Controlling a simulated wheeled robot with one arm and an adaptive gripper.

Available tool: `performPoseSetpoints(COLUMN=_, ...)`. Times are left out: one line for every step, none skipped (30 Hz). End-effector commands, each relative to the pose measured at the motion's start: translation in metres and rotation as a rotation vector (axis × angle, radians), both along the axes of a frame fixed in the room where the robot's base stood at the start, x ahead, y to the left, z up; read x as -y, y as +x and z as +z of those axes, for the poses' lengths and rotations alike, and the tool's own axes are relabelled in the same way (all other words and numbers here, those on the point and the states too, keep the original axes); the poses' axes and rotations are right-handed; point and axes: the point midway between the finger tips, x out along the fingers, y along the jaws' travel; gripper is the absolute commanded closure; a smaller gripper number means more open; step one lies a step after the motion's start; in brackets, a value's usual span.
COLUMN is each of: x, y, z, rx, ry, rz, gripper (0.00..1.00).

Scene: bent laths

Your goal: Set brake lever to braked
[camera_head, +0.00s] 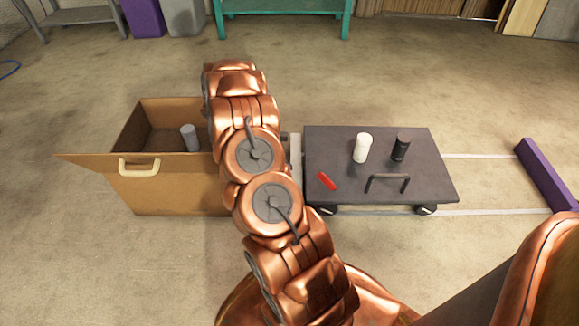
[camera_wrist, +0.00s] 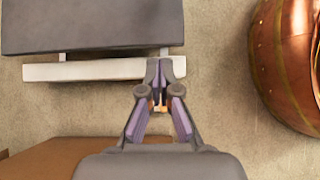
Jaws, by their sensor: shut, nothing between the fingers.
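The red brake lever (camera_head: 327,181) lies at an angle on the front left part of the dark grey cart deck (camera_head: 347,143). It does not show in the wrist view, and I cannot tell its setting. My gripper (camera_wrist: 159,70) is shut and empty in the wrist view, fingertips together over the right end of a pale bar (camera_wrist: 95,70) along the cart's edge. I cannot tell whether it touches the bar. The cart's dark deck (camera_wrist: 90,25) also shows there. In the head view my arm hides the gripper.
A white cylinder (camera_head: 363,148), a black cylinder (camera_head: 401,147) and a dark handle (camera_head: 387,178) are on the cart. An open cardboard box (camera_head: 170,190) with a grey cylinder (camera_head: 189,137) stands left. Pale floor lines run right to a purple bar (camera_head: 546,175). Floor in front is clear.

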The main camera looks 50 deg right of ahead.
Motion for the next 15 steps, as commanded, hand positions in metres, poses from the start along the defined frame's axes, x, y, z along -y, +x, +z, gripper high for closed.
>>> performPoseSetpoints(x=0.003, y=-0.006, z=-0.011, rx=-0.001, ry=0.002, rz=-0.003, gripper=1.0)
performPoseSetpoints(x=0.006, y=-0.008, z=-0.015, rx=-0.001, ry=0.002, rz=-0.003, gripper=1.0)
performPoseSetpoints(x=0.009, y=-0.012, z=-0.021, rx=-0.001, ry=0.002, rz=-0.003, gripper=1.0)
performPoseSetpoints(x=0.011, y=-0.015, z=-0.025, rx=0.0, ry=0.002, rz=-0.004, gripper=1.0)
performPoseSetpoints(x=0.013, y=-0.017, z=-0.029, rx=0.0, ry=0.002, rz=-0.004, gripper=1.0)
performPoseSetpoints(x=0.016, y=-0.021, z=-0.034, rx=-0.001, ry=0.001, rz=-0.005, gripper=1.0)
performPoseSetpoints(x=0.019, y=-0.024, z=-0.038, rx=-0.001, ry=0.001, rz=-0.005, gripper=1.0)
performPoseSetpoints(x=0.021, y=-0.027, z=-0.042, rx=-0.001, ry=0.001, rz=-0.005, gripper=1.0)
performPoseSetpoints(x=0.024, y=-0.03, z=-0.047, rx=-0.002, ry=0.001, rz=-0.004, gripper=1.0)
performPoseSetpoints(x=0.026, y=-0.033, z=-0.051, rx=-0.001, ry=0.0, rz=-0.005, gripper=1.0)
performPoseSetpoints(x=0.028, y=-0.035, z=-0.055, rx=-0.001, ry=0.0, rz=-0.005, gripper=1.0)
performPoseSetpoints(x=0.031, y=-0.039, z=-0.06, rx=-0.001, ry=0.0, rz=-0.004, gripper=1.0)
performPoseSetpoints(x=0.033, y=-0.042, z=-0.064, rx=0.0, ry=0.0, rz=-0.006, gripper=1.0)
performPoseSetpoints(x=0.035, y=-0.043, z=-0.06, rx=0.002, ry=-0.001, rz=-0.007, gripper=1.0)
performPoseSetpoints(x=0.038, y=-0.046, z=-0.057, rx=0.002, ry=-0.001, rz=-0.006, gripper=1.0)
